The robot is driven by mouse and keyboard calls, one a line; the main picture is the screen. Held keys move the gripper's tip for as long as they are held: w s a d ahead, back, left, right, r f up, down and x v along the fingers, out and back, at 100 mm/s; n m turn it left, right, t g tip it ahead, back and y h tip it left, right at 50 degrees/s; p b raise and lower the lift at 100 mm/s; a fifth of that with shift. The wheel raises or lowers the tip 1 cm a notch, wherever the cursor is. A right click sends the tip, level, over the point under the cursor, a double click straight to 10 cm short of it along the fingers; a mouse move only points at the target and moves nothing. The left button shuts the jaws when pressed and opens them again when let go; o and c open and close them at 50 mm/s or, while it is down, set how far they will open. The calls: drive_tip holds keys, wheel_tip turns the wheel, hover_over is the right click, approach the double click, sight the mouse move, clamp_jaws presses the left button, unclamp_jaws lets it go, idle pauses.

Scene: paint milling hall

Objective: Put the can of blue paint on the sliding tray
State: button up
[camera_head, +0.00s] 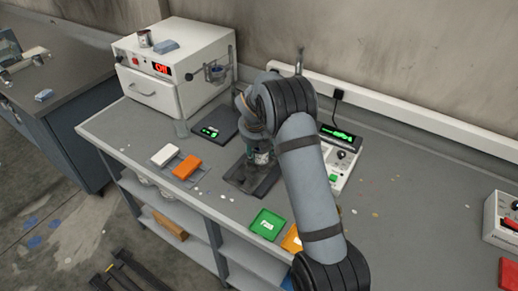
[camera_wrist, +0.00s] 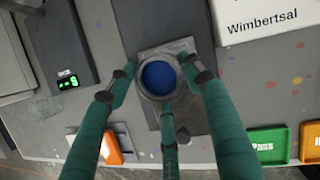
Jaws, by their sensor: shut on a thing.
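The can of blue paint (camera_wrist: 159,78) is seen from above in the wrist view, round, with blue paint inside its rim. My gripper (camera_wrist: 160,88) has green fingers closed around the can. In the head view, my gripper (camera_head: 258,148) is over a dark flat tray (camera_head: 264,188) on the bench, apparently the sliding tray. In the wrist view, the can overlaps the grey plate of this tray (camera_wrist: 193,122). I cannot tell whether the can's base touches it; the underside is hidden.
A scale (camera_head: 215,124) with a green display is left of the tray. A white instrument (camera_head: 343,165) stands right, partly behind my arm. A white oven (camera_head: 175,70) is at the back left. The bench's right part is mostly clear.

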drive_tip(key=shift+f+b, duration=0.35)
drive_tip(key=shift+f, duration=0.25)
drive_tip(key=o, duration=1.5)
drive_tip(key=shift+c, duration=0.2)
drive_tip(key=v, duration=1.2)
